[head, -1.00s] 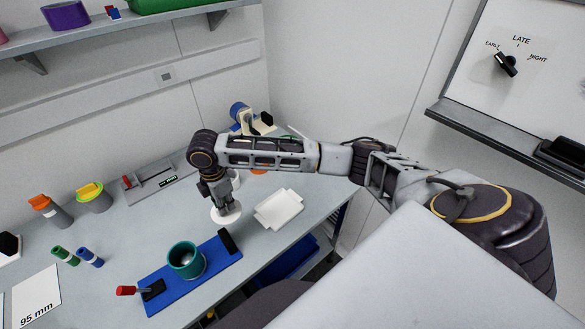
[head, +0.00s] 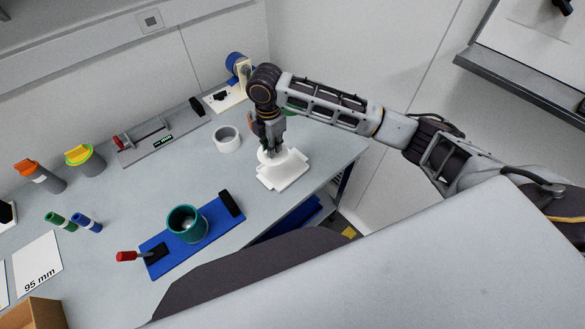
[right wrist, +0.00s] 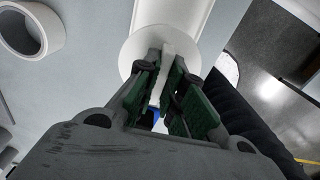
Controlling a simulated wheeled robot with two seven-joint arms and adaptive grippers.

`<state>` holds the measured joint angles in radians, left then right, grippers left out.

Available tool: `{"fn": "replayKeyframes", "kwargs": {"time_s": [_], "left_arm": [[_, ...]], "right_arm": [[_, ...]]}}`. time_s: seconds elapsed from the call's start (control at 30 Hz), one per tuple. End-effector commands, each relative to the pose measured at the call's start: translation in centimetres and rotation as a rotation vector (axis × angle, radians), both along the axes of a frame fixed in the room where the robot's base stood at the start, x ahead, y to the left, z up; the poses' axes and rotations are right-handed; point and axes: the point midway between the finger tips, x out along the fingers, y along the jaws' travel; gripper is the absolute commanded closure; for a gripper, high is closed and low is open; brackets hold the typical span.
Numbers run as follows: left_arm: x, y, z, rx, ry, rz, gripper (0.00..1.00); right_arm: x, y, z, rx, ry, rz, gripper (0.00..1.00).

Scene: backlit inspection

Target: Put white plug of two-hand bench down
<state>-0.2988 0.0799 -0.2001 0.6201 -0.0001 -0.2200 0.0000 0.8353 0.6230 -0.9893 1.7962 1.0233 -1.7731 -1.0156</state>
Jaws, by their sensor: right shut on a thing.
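The white plug (right wrist: 133,50) has a round disc and a thin upright grip. My right gripper (right wrist: 165,88) is shut on that grip, with green pads on both sides. In the head view my right gripper (head: 268,143) points down at the far right of the bench, over a white tray (head: 290,178). The plug (head: 264,155) is partly hidden there by the fingers and blends with the tray. I cannot tell whether it touches the tray. A blue board (head: 212,223) with a teal cup (head: 186,222) stands nearer on the bench. My left gripper is not in view.
A white ring (head: 227,139) lies left of my right gripper. A grey clamp fixture (head: 160,135) and a blue-and-cream device (head: 235,80) stand behind. Grey containers with coloured lids (head: 85,160) are at left. The bench's right edge is close to the tray.

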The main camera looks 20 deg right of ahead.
Motion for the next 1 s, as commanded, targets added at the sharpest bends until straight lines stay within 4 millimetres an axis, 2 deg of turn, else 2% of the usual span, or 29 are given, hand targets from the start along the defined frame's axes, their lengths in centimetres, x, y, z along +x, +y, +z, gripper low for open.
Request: {"fn": "replayKeyframes", "kwargs": {"time_s": [0.57,0.67,1.0], "left_arm": [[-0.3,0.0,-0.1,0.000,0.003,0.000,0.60],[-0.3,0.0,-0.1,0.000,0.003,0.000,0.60],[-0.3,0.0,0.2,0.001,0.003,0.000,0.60]], "right_arm": [[0.0,0.0,-0.3,0.000,0.001,0.014,1.00],[0.0,0.0,-1.1,-0.002,0.001,0.014,1.00],[-0.1,0.0,-5.4,0.000,0.001,0.014,1.00]]}}
